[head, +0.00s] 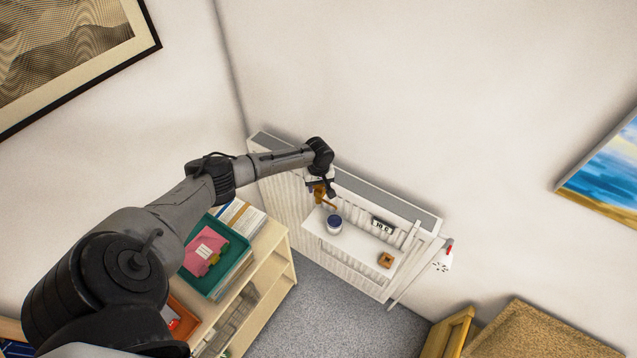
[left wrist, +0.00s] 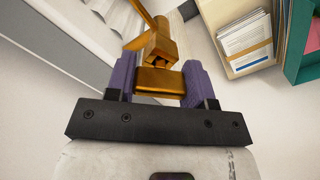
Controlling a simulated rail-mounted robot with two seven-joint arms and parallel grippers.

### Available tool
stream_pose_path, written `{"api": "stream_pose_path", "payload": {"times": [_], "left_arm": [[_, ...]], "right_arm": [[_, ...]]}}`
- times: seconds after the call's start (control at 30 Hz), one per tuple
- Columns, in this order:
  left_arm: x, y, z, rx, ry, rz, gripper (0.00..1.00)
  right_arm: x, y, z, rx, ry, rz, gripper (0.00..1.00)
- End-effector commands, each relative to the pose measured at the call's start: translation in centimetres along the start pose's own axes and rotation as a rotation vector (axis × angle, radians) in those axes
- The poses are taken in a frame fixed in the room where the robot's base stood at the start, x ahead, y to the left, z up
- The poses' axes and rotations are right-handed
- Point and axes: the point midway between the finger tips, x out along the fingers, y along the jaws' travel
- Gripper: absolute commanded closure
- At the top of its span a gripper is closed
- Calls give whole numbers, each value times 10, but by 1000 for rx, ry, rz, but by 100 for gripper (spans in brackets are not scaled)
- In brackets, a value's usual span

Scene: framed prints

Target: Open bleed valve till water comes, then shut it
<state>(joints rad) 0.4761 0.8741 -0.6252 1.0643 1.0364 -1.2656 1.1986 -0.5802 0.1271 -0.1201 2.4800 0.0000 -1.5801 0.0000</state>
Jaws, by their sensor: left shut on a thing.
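A white radiator (head: 275,190) stands against the wall in the head view. My left gripper (head: 320,186) is above a white shelf (head: 350,241) at the radiator's front. It is shut on a brass-coloured tool (head: 320,196). In the left wrist view, the purple fingers of my left gripper (left wrist: 160,80) sit on both sides of the tool's block-shaped end (left wrist: 158,84), and a thin shaft runs on beyond it. I cannot make out the bleed valve or any water. My right gripper is not in view.
On the shelf are a blue-topped jar (head: 334,222), a small display reading about 10 C (head: 382,225) and a brown block (head: 386,260). A wooden bookcase (head: 275,250) with a teal tray (head: 240,246) stands at left. Grey carpet (head: 330,320) between is clear.

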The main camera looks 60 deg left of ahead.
Motion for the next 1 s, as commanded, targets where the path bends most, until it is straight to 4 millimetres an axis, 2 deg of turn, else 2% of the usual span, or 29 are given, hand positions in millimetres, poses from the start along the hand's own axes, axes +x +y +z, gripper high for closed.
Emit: {"api": "stream_pose_path", "payload": {"times": [0.2, 0.4, 0.73, 0.77, 1.0], "left_arm": [[-1, -1, 1, -160, -2, -2, 75], [0, 0, 0, -347, -1, -1, 75], [0, -1, 0, -380, 1, -2, 75], [0, -1, 0, -379, 1, -2, 49], [0, -1, 0, -378, 0, -1, 26]], "right_arm": [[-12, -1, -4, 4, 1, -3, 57], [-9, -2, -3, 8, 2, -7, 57], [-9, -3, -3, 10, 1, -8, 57], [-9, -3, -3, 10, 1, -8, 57], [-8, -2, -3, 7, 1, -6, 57]]}}
